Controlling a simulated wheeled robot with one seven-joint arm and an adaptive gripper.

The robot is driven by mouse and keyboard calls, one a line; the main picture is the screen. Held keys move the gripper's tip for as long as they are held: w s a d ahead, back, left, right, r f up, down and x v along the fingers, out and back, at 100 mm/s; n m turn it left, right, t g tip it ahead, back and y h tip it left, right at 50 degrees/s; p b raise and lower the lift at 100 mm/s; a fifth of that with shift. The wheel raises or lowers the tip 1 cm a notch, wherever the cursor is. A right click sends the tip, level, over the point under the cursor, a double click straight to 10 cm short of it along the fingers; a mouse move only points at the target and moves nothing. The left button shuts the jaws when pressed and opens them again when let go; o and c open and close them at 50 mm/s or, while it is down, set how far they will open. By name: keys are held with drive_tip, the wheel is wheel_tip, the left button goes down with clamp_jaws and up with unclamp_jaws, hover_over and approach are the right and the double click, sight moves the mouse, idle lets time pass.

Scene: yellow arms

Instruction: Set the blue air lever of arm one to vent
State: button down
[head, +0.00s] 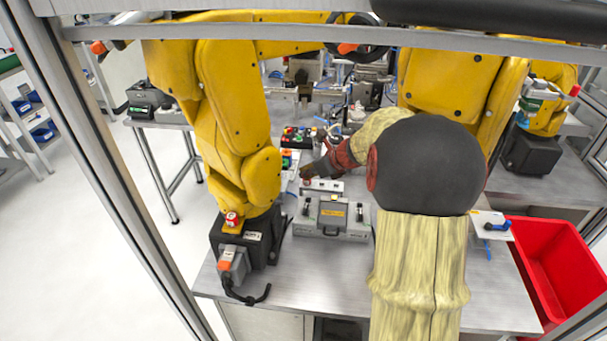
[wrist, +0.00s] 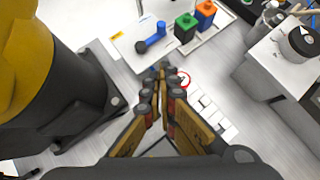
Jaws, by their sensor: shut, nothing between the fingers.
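The blue lever (wrist: 151,40) sits on a white plate (wrist: 130,48) at the top of the wrist view. In the head view my gripper (head: 308,173) is small, beside the left yellow arm (head: 230,110); the lever there is not clear.
A yellow arm with its black base (wrist: 62,90) stands close on the left in the wrist view. A white box with a black knob (wrist: 301,40) is on the right. A grey case (head: 332,216) and a red bin (head: 565,262) show in the head view.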

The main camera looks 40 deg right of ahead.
sight(287, 181)
drive_tip(key=shift+w+a+f+b, duration=0.15)
drive_tip(key=shift+w+f+b, duration=0.6)
drive_tip(key=shift+w, duration=0.8)
drive_tip(key=shift+w+a+f+b, duration=0.2)
drive_tip(key=shift+w+f+b, duration=0.2)
drive_tip(key=shift+w+f, duration=0.85)
drive_tip(key=shift+w+a+f+b, duration=0.15)
drive_tip(key=shift+w+f+b, duration=0.45)
drive_tip(key=shift+w, duration=1.2)
